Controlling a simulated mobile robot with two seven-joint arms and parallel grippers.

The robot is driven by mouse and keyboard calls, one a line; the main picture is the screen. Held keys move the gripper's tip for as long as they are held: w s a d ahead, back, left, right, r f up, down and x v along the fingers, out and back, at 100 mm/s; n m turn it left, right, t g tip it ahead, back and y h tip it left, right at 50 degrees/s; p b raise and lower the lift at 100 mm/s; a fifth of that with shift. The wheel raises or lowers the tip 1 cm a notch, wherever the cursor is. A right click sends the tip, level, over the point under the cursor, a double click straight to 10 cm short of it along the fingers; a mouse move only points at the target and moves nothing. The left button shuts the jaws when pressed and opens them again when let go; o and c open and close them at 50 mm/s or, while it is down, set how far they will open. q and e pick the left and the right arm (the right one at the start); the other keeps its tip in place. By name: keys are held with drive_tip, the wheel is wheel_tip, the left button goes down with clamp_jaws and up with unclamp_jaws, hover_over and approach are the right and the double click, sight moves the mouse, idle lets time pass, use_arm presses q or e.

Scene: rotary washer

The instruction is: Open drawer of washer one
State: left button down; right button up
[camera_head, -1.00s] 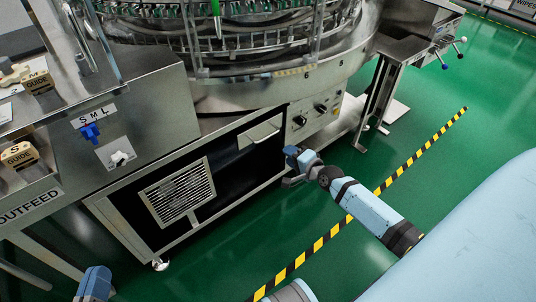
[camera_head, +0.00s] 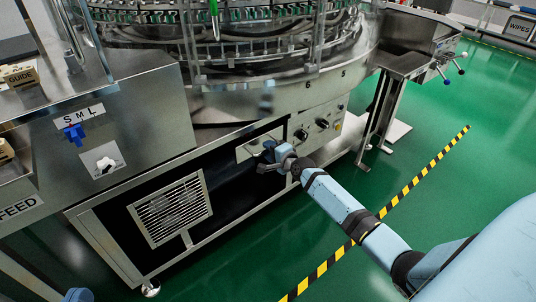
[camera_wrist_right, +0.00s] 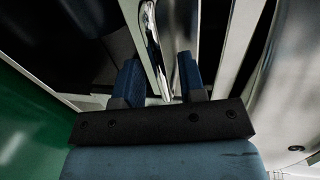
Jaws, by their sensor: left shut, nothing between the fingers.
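The washer's lower front has a dark panel with a small pale metal drawer front (camera_head: 247,150) near its right end. My right gripper (camera_head: 268,160) is in front of this drawer front and covers part of it. In the right wrist view its two blue fingers (camera_wrist_right: 160,82) stand apart. A shiny metal bar (camera_wrist_right: 153,45) reaches down between them, with gaps beside it; I cannot tell whether either finger touches it. The drawer looks closed. My left gripper is out of view; only a bit of blue arm shows at the bottom left.
A control panel with black knobs (camera_head: 312,128) is right of the drawer. A vent grille (camera_head: 170,210) is to its left. A metal support leg (camera_head: 378,115) stands further right. The green floor (camera_head: 440,185) in front is clear, with a yellow-black stripe (camera_head: 415,180).

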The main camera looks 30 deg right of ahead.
use_arm(q)
drive_tip(key=shift+w+a+r, duration=0.1)
drive_tip(key=shift+w, duration=0.05)
use_arm(e)
drive_tip(key=shift+w+f, duration=0.1)
drive_tip(key=shift+w, duration=0.5)
clamp_jaws()
